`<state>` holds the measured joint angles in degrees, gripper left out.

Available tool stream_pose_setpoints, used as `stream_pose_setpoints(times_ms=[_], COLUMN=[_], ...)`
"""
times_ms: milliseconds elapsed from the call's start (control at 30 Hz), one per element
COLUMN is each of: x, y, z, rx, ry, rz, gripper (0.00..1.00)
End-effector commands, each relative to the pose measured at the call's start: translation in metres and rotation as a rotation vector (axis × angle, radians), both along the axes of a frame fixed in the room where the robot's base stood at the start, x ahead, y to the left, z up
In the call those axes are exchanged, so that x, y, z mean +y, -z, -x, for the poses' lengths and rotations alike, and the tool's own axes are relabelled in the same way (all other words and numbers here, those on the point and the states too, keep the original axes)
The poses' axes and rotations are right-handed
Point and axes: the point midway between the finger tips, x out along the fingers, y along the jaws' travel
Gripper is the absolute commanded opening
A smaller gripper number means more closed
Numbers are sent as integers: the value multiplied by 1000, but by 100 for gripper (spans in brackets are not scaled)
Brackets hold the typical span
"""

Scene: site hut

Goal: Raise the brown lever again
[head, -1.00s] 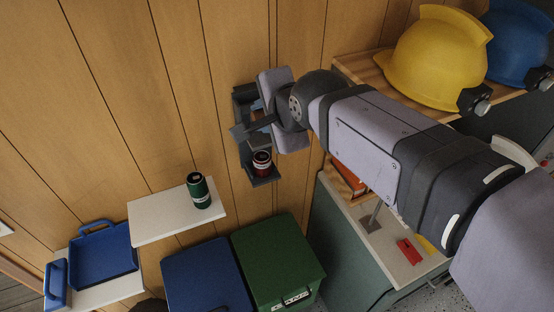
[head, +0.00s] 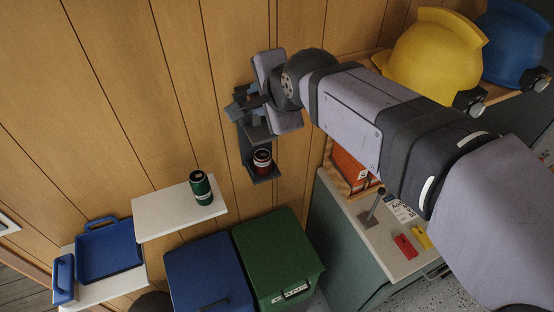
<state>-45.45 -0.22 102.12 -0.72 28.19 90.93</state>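My gripper (head: 246,112) is at the wall, in front of a dark grey wall fixture (head: 246,158) and just above the red can standing on its small shelf. The gripper covers most of the fixture's upper part. I cannot make out a brown lever there, and whether the fingers are open or shut is unclear. A short lever with a dark knob (head: 381,192) stands tilted on a grey plate on the counter at right, apart from the gripper. Its knob's colour is too dark to name surely.
A red can (head: 262,160) sits on the fixture's shelf. A green can (head: 201,188) stands on a white wall shelf (head: 160,222). Blue (head: 205,270) and green (head: 280,255) bins stand below. Yellow (head: 437,55) and blue (head: 515,40) helmets are at upper right, near my arm.

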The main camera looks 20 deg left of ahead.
Motion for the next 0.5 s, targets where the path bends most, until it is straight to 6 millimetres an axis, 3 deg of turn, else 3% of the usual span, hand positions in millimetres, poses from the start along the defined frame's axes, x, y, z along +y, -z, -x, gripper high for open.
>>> stream_pose_setpoints(times_ms=[500], x=[21], y=[-26], z=[-21], rx=[-6], ry=[0], rz=[-6], gripper=[11])
